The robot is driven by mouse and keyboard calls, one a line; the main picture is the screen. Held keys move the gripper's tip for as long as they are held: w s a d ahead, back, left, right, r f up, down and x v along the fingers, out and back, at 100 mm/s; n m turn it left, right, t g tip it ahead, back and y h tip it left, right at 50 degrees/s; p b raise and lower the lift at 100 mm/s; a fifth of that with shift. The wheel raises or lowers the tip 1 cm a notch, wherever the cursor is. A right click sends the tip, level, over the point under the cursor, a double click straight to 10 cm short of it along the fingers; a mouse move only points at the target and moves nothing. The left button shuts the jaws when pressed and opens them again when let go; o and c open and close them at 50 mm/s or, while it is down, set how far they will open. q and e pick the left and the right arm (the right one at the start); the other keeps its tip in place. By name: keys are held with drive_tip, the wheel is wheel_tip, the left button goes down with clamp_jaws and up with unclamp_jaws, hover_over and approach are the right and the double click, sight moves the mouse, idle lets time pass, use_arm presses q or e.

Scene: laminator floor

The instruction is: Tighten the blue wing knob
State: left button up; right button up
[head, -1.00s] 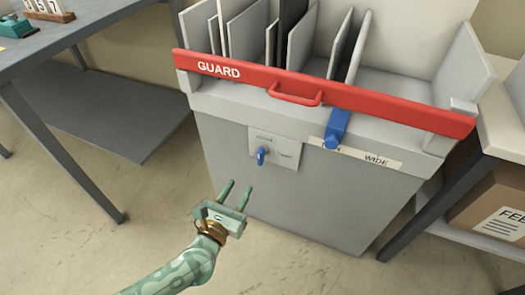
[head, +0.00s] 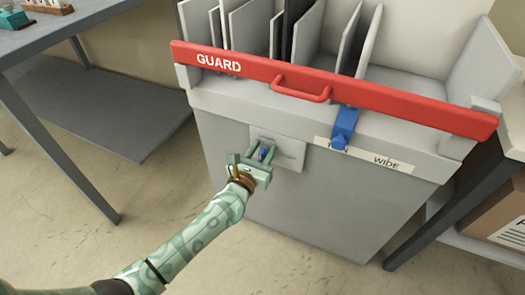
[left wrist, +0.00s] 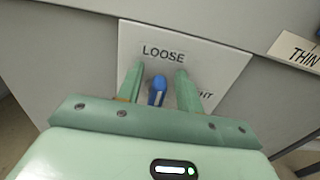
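The blue wing knob (head: 263,153) sits on a pale label plate (head: 291,148) on the grey machine's front. It also shows in the left wrist view (left wrist: 157,92), roughly upright below the word LOOSE. Lettering ending in HT is partly hidden at the right. My left gripper (head: 255,158) is open, with one finger on each side of the knob. In the left wrist view, gaps show between the knob and both fingers (left wrist: 160,88). The knob's lower end is hidden behind the gripper body. My right gripper is out of view.
A red GUARD bar (head: 330,92) with a handle crosses the machine (head: 330,205) above the knob. A blue lever (head: 343,127) hangs right of the plate over a THIN–WIDE strip (head: 385,160). Tables flank the machine; a cardboard box (head: 495,215) is at right.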

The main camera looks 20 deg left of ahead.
use_arm(q)
drive_tip(key=shift+c, duration=0.3)
clamp_jaws()
